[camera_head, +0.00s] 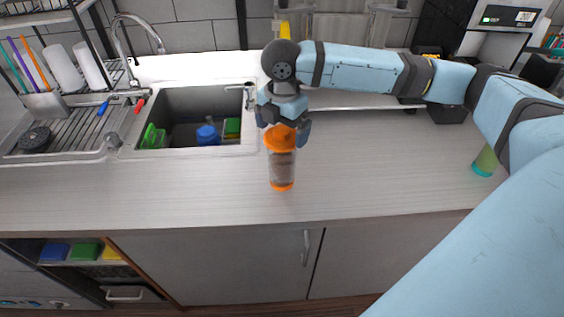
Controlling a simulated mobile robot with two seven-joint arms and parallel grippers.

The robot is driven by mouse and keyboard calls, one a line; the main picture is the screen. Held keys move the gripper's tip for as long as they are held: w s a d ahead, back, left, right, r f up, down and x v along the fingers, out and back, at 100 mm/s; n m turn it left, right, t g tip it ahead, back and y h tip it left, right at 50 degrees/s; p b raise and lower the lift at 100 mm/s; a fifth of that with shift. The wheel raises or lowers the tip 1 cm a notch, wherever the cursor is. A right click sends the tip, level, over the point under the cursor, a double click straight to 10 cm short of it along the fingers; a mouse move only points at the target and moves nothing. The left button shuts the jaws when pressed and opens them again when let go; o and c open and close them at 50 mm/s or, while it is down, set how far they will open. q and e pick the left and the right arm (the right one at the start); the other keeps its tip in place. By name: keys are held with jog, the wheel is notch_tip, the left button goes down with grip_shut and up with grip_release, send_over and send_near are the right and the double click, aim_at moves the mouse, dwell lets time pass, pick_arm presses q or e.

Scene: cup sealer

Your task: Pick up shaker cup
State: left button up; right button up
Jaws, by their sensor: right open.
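The shaker cup (282,168) stands upright on the counter, just right of the sink. It has an orange lid, a see-through body with brownish contents and an orange base. My right gripper (285,130) points down at the lid from above, with a finger on either side of its top. The gripper is open. I cannot tell whether the fingers touch the lid. The upper part of the lid is partly hidden by the gripper. My left gripper is not in view.
The sink (250,145) holds a blue item (207,135) and green items. A dish rack (70,130) stands at the far left. A green and teal cup (485,161) stands on the right, partly behind my right arm. The counter (370,170) between the two cups is clear.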

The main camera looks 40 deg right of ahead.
jog(key=shift+f, duration=0.45)
jog(key=shift+c, duration=0.2)
jog(key=c, duration=1.4)
jog(key=shift+o, duration=0.2)
jog(key=shift+r, duration=0.1)
